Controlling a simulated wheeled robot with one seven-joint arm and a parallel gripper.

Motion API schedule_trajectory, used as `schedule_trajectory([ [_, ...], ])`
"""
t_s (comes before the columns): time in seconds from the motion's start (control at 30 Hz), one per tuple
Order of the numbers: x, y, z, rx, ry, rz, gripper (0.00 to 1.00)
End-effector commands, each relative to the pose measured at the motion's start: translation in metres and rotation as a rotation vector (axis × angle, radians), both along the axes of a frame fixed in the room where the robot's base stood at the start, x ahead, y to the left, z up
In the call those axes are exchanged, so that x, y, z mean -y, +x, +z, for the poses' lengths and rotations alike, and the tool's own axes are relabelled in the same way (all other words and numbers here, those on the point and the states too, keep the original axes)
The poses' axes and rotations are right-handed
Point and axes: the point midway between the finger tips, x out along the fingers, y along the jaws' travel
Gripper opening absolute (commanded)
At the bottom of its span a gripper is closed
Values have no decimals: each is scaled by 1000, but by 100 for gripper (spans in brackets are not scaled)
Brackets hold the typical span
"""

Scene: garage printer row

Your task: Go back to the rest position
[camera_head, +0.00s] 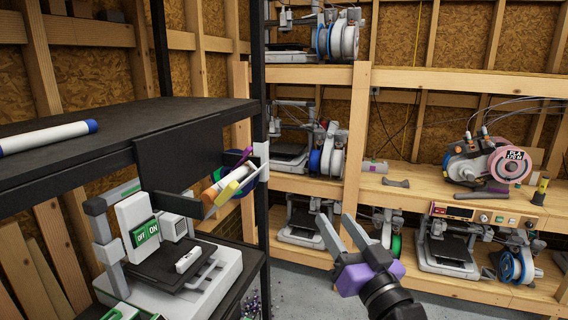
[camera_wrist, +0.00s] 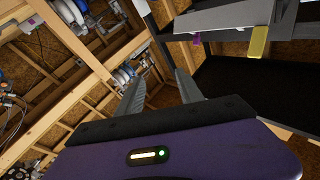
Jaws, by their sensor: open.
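My gripper (camera_head: 338,232) is in the lower middle of the head view, purple at the palm with two grey fingers spread apart. It is open with nothing between the fingers. It hangs in free air to the right of the black shelf rack and in front of the wooden printer shelves. In the wrist view the gripper's two fingers (camera_wrist: 160,90) also stand apart and empty, above the purple palm with a lit indicator.
A black shelf (camera_head: 100,135) at left carries a white tube with blue ends (camera_head: 48,137). A white printer (camera_head: 165,250) stands below it. A holder with coloured tools (camera_head: 228,185) juts from the rack near my gripper. Wooden shelves (camera_head: 420,190) with several printers stand behind.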

Motion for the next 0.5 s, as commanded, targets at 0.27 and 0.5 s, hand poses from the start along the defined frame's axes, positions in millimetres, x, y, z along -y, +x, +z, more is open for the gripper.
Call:
schedule_trajectory([
  [0.27,44,-84,-82,-2,23,-174,44],
  [0.5,70,-168,-131,-18,-16,-281,44],
])
